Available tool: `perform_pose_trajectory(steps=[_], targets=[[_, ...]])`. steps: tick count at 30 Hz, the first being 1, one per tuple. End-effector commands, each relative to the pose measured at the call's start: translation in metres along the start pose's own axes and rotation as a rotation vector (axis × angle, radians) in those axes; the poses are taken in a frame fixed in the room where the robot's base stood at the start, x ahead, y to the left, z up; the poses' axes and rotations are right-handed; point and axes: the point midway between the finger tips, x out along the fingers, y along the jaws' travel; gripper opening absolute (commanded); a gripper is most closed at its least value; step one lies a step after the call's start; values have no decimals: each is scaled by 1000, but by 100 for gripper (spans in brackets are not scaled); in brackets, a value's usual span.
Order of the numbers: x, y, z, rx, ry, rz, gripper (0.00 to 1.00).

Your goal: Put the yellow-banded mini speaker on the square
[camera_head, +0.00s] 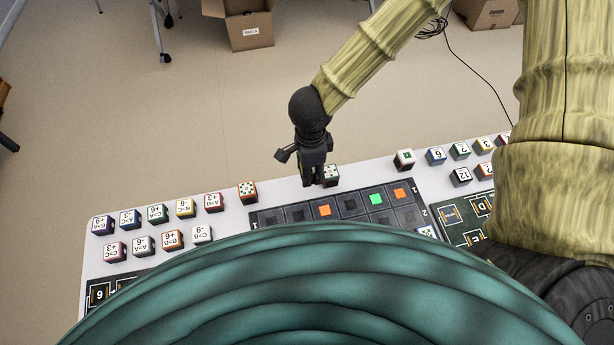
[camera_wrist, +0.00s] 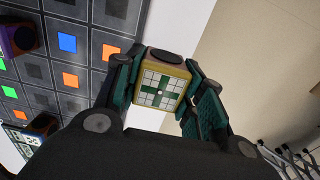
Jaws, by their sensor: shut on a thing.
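The yellow-banded mini speaker (camera_wrist: 161,90) is a small cube with a green-and-white patterned face and a dark round part on its upper side. In the wrist view it sits between the two fingers of my gripper (camera_wrist: 160,82), which is shut on it. In the head view my gripper (camera_head: 314,178) is at the far edge of the dark grid board (camera_head: 298,214); a green-and-white patterned cube face shows beside its fingers, partly hidden. The board bears coloured squares: orange (camera_head: 324,210), green (camera_head: 376,199) and another orange (camera_head: 400,193). A blue square (camera_wrist: 67,42) shows in the wrist view.
An orange-edged patterned cube (camera_head: 247,192) and a white-topped cube (camera_head: 404,160) stand near the board's far edge. Rows of labelled cubes stand at left (camera_head: 158,213) and right (camera_head: 436,156). Two dark-topped cubes (camera_wrist: 20,38) are on or near the board in the wrist view.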

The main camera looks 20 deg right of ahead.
Motion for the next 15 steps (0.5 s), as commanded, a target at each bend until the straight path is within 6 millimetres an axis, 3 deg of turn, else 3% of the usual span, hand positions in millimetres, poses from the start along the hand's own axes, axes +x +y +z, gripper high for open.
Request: perform_pose_trajectory(steps=[6,15], targets=[[-22,0,0,-1,-1,-1,9],[-31,0,0,0,0,0,9]])
